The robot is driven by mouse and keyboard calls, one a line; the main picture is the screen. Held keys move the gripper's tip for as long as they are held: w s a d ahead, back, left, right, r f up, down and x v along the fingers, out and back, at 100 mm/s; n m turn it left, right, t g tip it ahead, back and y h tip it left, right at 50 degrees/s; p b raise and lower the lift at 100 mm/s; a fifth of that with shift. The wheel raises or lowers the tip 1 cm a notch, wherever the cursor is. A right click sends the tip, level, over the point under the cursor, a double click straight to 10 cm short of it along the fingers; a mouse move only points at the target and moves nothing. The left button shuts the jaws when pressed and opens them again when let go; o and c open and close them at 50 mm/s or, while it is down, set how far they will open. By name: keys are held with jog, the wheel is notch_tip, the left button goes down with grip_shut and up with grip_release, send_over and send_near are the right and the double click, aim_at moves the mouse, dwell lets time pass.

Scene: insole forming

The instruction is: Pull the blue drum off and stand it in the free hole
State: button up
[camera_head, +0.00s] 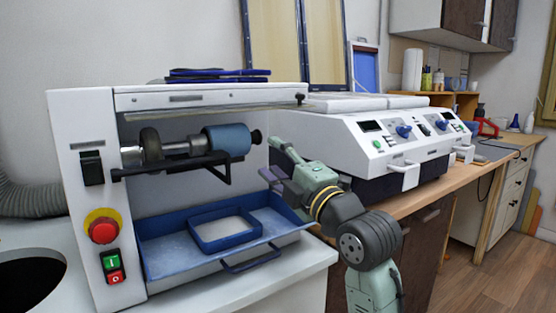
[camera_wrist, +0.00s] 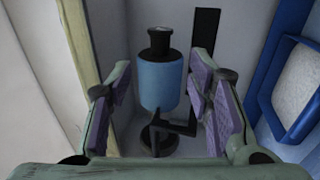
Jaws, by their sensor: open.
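The blue drum (camera_head: 228,140) sits on the right end of the horizontal spindle (camera_head: 178,149) of the white machine, with a black knob (camera_head: 257,136) at its outer end. My gripper (camera_head: 281,165) is to the right of the drum and a little lower, apart from it. In the wrist view the blue drum (camera_wrist: 160,84) shows between my two open, purple-padded fingers (camera_wrist: 160,90), with its black knob (camera_wrist: 159,42) towards the top. Nothing is held. A dark round opening (camera_head: 28,288) shows in the white worktop at lower left; whether it is the free hole I cannot tell.
A blue tray (camera_head: 160,260) with a raised square frame (camera_head: 222,232) lies below the spindle. A black bracket (camera_head: 217,172) runs under the drum. The machine's top cover (camera_head: 205,97) overhangs it. A white control unit (camera_head: 395,140) stands behind my arm on the right.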

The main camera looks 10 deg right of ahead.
aim_at(253, 140)
jog(key=p+x, duration=0.2)
jog(key=x, duration=0.4)
jog(key=shift+w+a+r, duration=0.1)
jog(key=shift+x, duration=1.25)
jog(key=shift+o, duration=0.3)
jog(key=shift+r, duration=0.1)
